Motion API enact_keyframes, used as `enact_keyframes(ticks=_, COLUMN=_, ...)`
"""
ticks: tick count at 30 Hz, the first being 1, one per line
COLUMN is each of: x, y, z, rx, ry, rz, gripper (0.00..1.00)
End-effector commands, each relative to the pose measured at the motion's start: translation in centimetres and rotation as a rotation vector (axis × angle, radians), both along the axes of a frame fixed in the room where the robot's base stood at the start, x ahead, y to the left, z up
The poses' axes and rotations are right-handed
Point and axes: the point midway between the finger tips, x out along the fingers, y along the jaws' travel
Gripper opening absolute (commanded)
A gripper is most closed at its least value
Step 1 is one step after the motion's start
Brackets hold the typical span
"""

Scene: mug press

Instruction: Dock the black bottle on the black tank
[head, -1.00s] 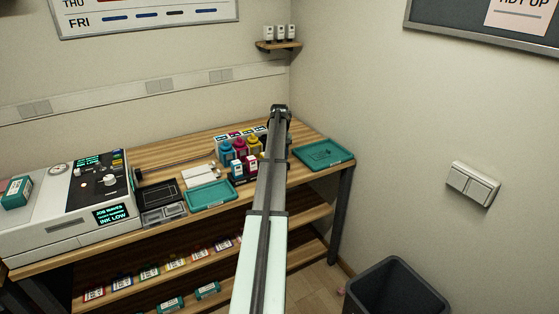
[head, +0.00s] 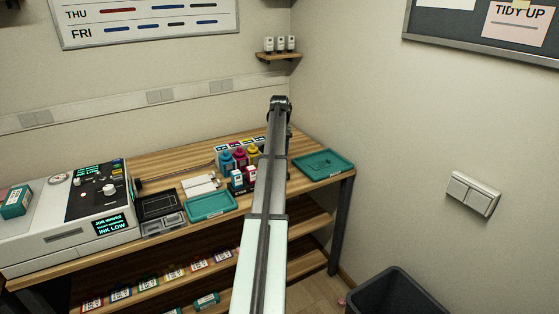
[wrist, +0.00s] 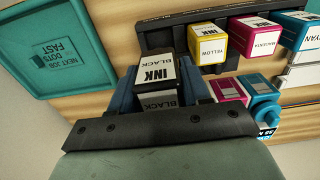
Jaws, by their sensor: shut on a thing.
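The black bottle (wrist: 155,72), a dark block with a white label reading INK BLACK, sits between the dark blue fingers of my gripper (wrist: 160,88) in the wrist view. The gripper is shut on it. In the head view my arm covers the bottle, and the gripper's fingers are hidden. The black tank cannot be told apart; its likely place beside the yellow tank (wrist: 207,42) is behind the held bottle. The magenta tank (wrist: 256,37) and cyan tank (wrist: 300,28) continue that row. Whether the bottle touches a tank cannot be told.
Colored bottles (head: 240,156) stand on the wooden bench left of my arm. A teal tray (head: 323,164) lies to the right, another teal tray (head: 211,205) to the left. A printer (head: 70,215) reading INK LOW stands at far left. A bin (head: 398,292) is on the floor.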

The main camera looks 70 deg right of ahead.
Motion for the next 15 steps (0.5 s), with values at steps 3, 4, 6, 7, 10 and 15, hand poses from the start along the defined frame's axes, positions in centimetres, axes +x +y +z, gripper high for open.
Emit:
enact_keyframes(ticks=3, x=0.1, y=0.0, z=1.4, rx=0.0, ry=0.0, rz=0.001, gripper=0.11)
enact_keyframes(ticks=4, x=0.2, y=0.0, z=1.6, rx=0.0, ry=0.0, rz=0.002, gripper=0.11)
enact_keyframes(ticks=6, x=0.6, y=0.1, z=2.0, rx=0.0, ry=0.0, rz=0.006, gripper=0.11)
enact_keyframes(ticks=7, x=0.8, y=0.2, z=2.1, rx=0.0, ry=0.0, rz=0.009, gripper=0.11)
enact_keyframes(ticks=10, x=2.2, y=-0.3, z=2.6, rx=-0.002, ry=-0.001, rz=0.022, gripper=0.11)
enact_keyframes(ticks=15, x=5.1, y=-2.8, z=3.6, rx=-0.006, ry=-0.001, rz=0.045, gripper=0.11)
